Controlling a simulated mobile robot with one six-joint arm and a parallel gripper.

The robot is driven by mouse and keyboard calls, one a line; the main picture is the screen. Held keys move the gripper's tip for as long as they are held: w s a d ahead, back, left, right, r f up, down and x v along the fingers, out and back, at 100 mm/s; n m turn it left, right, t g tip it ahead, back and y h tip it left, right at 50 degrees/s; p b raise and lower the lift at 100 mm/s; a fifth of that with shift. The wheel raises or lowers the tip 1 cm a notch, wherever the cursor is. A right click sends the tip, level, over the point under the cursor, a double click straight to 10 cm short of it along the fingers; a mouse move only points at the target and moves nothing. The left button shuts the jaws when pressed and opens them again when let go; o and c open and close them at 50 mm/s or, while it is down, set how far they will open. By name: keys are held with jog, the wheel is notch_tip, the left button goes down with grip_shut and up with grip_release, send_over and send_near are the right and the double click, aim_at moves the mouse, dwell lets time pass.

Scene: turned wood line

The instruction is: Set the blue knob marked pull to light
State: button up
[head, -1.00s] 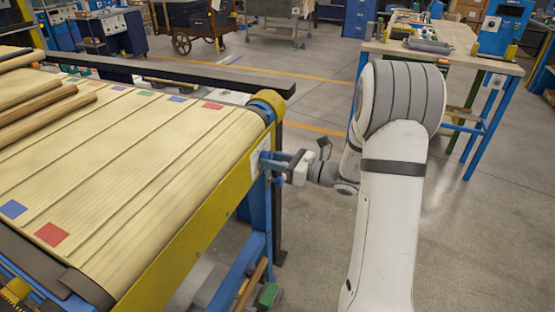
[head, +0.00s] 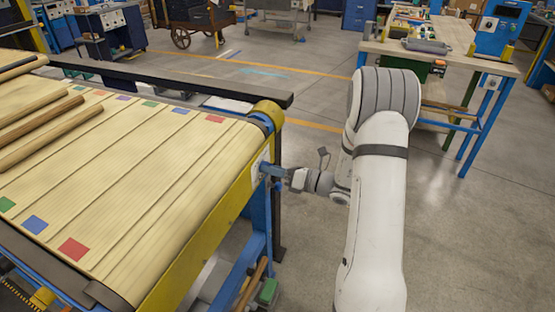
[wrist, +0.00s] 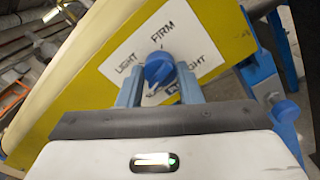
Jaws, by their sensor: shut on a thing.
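The blue knob (wrist: 159,67) sits on a white label plate (wrist: 197,56) on the yellow side of the conveyor. In the wrist view the plate reads LIGHT at the left and FIRM at the top; lettering at the lower right is partly hidden. I cannot tell for sure which mark the knob points to. My gripper (wrist: 158,84) is shut on the knob, with one blue finger on each side. In the head view my gripper (head: 270,171) reaches the plate (head: 260,165) at the conveyor's end; the knob is hard to make out there.
The conveyor belt (head: 150,165) carries wooden rods (head: 50,137) and coloured squares. A dark rail (head: 180,82) runs along its far side. A blue-legged workbench (head: 455,60) stands at the back right. The floor (head: 470,240) to the right of my arm is clear.

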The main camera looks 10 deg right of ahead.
jog(key=m+p, duration=1.1)
jog(key=m, duration=0.1)
jog(key=shift+a+r, duration=0.1)
jog(key=shift+a, duration=0.05)
dwell(0.3)
jog(key=o, duration=0.8)
jog(key=shift+a, duration=0.1)
jog(key=shift+o, duration=0.9)
